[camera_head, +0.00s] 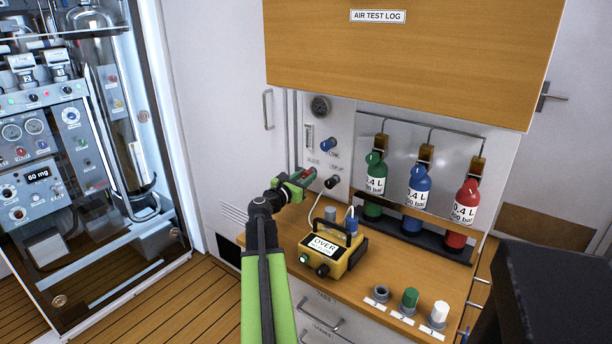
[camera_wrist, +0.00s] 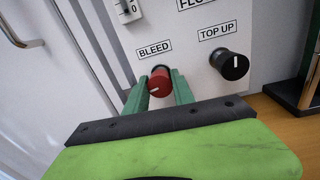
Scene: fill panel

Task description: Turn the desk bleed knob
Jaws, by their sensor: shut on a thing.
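The red bleed knob (camera_wrist: 159,82) sits on the white panel under the BLEED label, and its white pointer line shows in the wrist view. My gripper (camera_wrist: 160,95) is shut on it, with one green finger on each side. In the head view my gripper (camera_head: 304,180) reaches the lower left of the panel (camera_head: 341,130), and the red knob (camera_head: 308,173) shows partly between the fingers. The black TOP UP knob (camera_wrist: 233,65) is to the right of the bleed knob, apart from my fingers. It also shows in the head view (camera_head: 332,182).
A blue knob (camera_head: 328,144) and a gauge (camera_head: 320,106) are higher on the panel. A yellow OVER box (camera_head: 345,262) stands on the wooden desk close to my arm. A cabinet overhangs above.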

